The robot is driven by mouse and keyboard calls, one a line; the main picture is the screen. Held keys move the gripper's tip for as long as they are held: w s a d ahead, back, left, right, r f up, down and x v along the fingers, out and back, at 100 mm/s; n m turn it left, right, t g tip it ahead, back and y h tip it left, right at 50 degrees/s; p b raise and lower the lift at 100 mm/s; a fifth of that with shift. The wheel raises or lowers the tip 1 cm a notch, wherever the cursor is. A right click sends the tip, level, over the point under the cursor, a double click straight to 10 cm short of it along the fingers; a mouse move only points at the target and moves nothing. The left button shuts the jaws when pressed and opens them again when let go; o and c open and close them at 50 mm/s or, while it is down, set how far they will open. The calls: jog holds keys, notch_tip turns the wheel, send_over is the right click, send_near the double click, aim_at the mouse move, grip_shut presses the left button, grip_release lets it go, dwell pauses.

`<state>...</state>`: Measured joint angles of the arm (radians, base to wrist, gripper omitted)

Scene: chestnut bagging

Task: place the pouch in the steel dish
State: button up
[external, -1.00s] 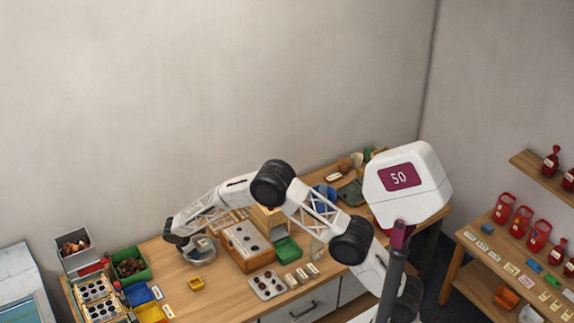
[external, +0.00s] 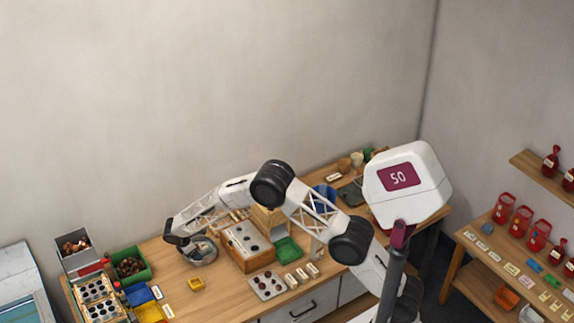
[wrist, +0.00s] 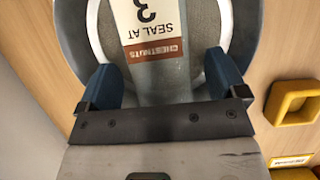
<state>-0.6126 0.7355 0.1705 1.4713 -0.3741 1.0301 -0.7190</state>
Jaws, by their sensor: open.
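The steel dish (external: 202,257) stands on the wooden bench under the end of my arm in the external view. In the wrist view its grey curved rim (wrist: 72,35) surrounds a pouch (wrist: 170,84). The pouch is pale and translucent, with a white label reading "3", "SEAL AT" and "CHESTNUTS". It appears to lie within the dish outline; contact with the dish floor cannot be seen. My gripper (wrist: 164,80) is open, its two blue fingertips apart on either side of the pouch. In the external view my gripper (external: 178,240) is small and its fingers are hard to make out.
A small yellow tray (external: 196,284) sits in front of the dish and shows at right in the wrist view (wrist: 291,102). A wooden box (external: 240,262) and a green tray (external: 288,247) are to the right. A green bin (external: 133,279) and blue tray (external: 138,295) are left.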

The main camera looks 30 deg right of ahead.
jog(key=shift+r, duration=0.1)
jog(key=shift+r, duration=3.4)
